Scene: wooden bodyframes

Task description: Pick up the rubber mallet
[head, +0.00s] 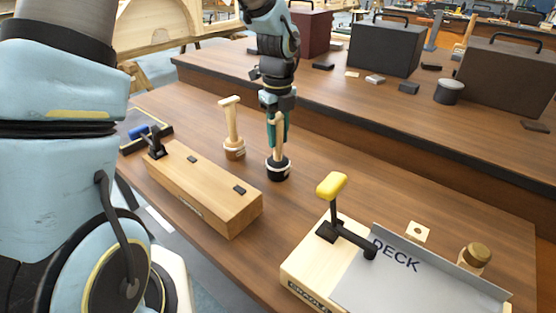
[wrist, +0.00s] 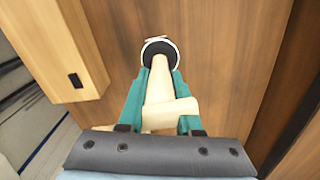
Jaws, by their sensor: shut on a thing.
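The rubber mallet (head: 278,168) stands upright, black head down, with its pale wooden handle pointing up. My gripper (head: 278,130) is above the head, with its teal fingers shut on the handle. In the wrist view the round black mallet head (wrist: 160,47) shows beyond the fingertips, and the pale handle runs between the fingers of my gripper (wrist: 159,75). The head appears to be at the table surface; I cannot tell if there is a gap beneath it.
A similar wooden mallet (head: 233,149) stands just left. A long wooden block (head: 205,192) with a black clamp lies front left. A yellow-handled fixture (head: 331,186) and a grey DECK plate (head: 410,275) are at front right. Dark cases (head: 384,47) stand on the rear bench.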

